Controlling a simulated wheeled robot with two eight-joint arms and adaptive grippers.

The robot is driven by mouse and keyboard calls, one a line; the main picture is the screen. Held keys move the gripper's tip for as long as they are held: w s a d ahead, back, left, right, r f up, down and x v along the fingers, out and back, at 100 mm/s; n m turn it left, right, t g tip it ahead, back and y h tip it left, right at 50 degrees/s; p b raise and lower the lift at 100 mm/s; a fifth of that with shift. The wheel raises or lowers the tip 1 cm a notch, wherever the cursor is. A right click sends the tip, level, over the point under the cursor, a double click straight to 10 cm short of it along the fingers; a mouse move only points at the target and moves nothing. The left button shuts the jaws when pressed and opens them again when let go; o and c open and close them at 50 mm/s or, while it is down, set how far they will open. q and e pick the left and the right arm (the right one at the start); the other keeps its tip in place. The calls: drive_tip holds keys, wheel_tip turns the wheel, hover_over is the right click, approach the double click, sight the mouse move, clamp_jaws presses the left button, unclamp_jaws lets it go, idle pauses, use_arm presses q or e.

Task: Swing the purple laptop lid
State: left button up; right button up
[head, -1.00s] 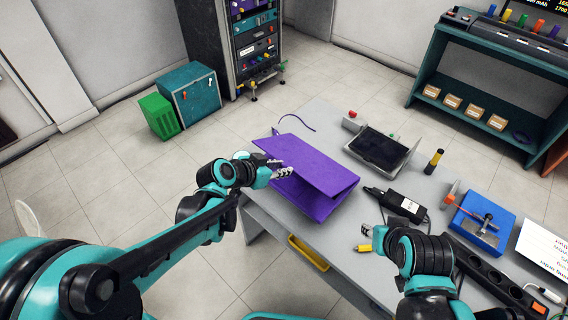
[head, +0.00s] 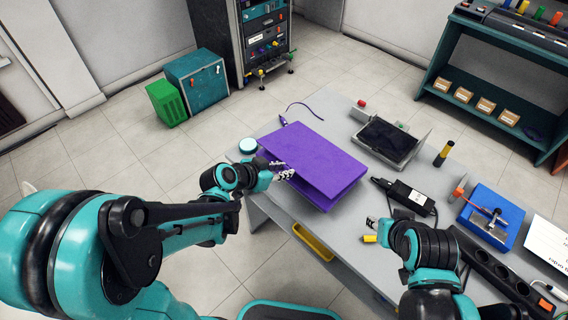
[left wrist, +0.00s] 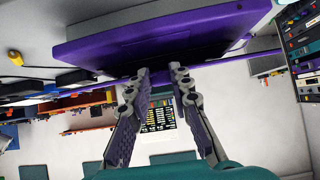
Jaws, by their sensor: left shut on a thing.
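The purple laptop (head: 315,160) sits near the left front of the grey table, its lid tilted low over the base with a dark gap along the near side. In the left wrist view the purple lid (left wrist: 150,38) spans the top, just beyond the fingers. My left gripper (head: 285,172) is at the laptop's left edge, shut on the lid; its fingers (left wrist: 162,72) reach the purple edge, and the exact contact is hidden. My right gripper (head: 371,224) hangs over the table's front right of the laptop, apart from it. Its jaw state is too small to tell.
Right of the laptop are a dark-screened device (head: 388,142), a black adapter (head: 404,196), a blue box (head: 491,217) and a power strip (head: 490,262).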

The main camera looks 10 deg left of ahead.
use_arm(q)
drive_tip(key=shift+s+a+f, duration=0.1)
drive_tip(key=shift+s+f, duration=0.05)
drive_tip(key=shift+f, duration=0.5)
drive_tip(key=shift+s+a+f, duration=0.1)
drive_tip(key=shift+s+f, duration=0.05)
drive_tip(key=shift+f, duration=0.5)
drive_tip(key=shift+a+f, duration=0.1)
drive_tip(key=shift+f, duration=1)
drive_tip(key=o, duration=1)
drive_tip(key=shift+s, duration=0.1)
drive_tip(key=v, duration=1.2)
